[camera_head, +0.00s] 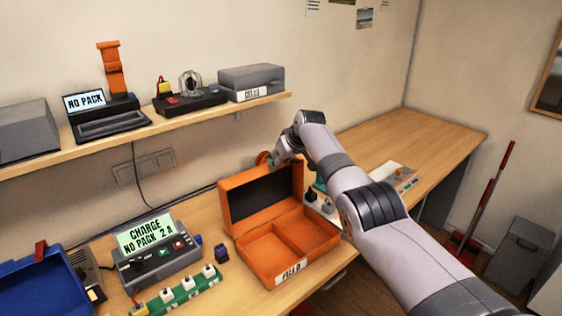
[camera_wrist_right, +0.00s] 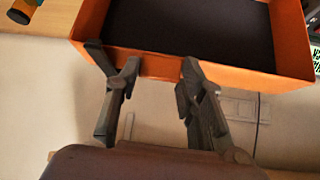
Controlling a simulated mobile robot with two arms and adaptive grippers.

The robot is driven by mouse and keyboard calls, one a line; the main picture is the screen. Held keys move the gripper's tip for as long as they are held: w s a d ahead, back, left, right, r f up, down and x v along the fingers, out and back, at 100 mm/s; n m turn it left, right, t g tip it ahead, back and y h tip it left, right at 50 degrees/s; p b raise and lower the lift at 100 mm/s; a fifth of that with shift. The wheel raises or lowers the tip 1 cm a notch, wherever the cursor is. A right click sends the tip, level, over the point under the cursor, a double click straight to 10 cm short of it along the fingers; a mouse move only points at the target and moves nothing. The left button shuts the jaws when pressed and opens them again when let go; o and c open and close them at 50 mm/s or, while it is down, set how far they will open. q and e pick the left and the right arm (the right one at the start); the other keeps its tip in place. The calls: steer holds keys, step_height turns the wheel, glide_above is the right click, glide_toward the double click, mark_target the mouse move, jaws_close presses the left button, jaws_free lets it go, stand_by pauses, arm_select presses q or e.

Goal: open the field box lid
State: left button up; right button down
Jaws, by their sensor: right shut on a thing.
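The orange field box (camera_head: 268,268) stands on the bench with its lid (camera_head: 262,196) raised about upright at the back. The lid's inside is dark, and the box's two compartments look empty. In the right wrist view the lid (camera_wrist_right: 190,22) shows as an orange rim around a dark panel. My right gripper (camera_head: 280,158) is at the lid's top edge. In the wrist view this gripper (camera_wrist_right: 160,70) has its fingers at the lid's rim, shut on it. The exact contact is partly hidden. My left gripper is not in view.
A charger (camera_head: 155,252) and a green strip with white plugs (camera_head: 180,290) stand left of the box. The bench (camera_head: 430,135) is clear at the far right.

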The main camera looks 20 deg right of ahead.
steer(key=shift+s+a+f, duration=0.15)
steer(key=shift+s+f, duration=0.1)
steer(key=shift+f, duration=0.25)
steer(key=c, duration=1.5)
jaws_free()
steer(key=o, duration=0.5)
steer(key=shift+w+r, duration=0.2)
steer(key=shift+c, duration=0.2)
steer(key=shift+r, duration=0.1)
steer(key=v, duration=1.2)
